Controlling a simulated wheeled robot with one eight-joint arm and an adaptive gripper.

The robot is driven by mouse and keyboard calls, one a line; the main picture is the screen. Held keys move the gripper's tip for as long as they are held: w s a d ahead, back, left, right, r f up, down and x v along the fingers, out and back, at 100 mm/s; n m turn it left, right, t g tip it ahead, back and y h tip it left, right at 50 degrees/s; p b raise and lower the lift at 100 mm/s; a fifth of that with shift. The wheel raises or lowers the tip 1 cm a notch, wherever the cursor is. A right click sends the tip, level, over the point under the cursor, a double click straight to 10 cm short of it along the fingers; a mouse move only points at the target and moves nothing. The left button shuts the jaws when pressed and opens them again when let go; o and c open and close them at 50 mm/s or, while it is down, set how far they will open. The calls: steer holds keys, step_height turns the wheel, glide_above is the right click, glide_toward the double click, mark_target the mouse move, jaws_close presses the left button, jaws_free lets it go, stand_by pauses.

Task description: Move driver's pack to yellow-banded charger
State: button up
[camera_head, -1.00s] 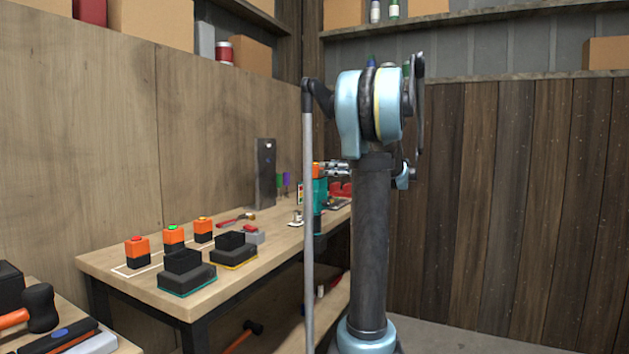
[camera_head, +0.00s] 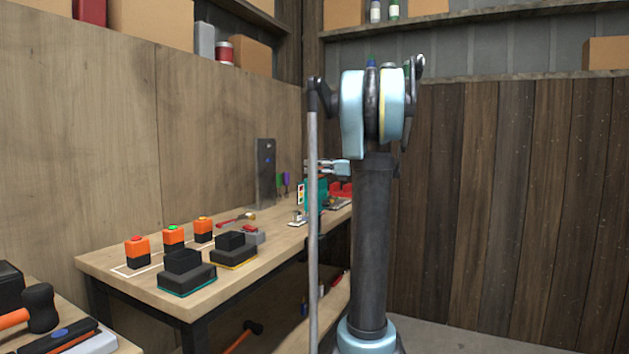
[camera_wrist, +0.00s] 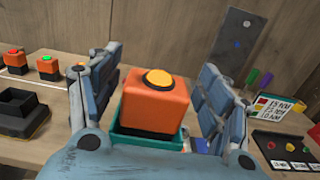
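The driver's pack (camera_wrist: 157,102) is an orange block with a yellow-orange button. In the wrist view it sits on the teal driver body (camera_wrist: 130,143). The teal driver (camera_head: 325,196) stands on the bench in the head view, partly hidden by a grey pole of my arm. My gripper (camera_wrist: 160,85) has one finger on each side of the pack, with narrow gaps showing; it looks open. In the head view my gripper (camera_head: 325,167) is at the driver's top, partly hidden. The yellow-banded charger (camera_head: 235,254) is black, with an empty-looking top, on the bench left of the driver.
A teal-banded charger (camera_head: 186,275) stands beside the yellow-banded one. Behind them are three orange-and-black packs (camera_head: 173,237). A grey block with a red top (camera_head: 254,235), a red-handled tool (camera_head: 232,220) and a dark upright panel (camera_head: 266,172) are also on the bench.

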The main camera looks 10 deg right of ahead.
steer(key=c, duration=1.1)
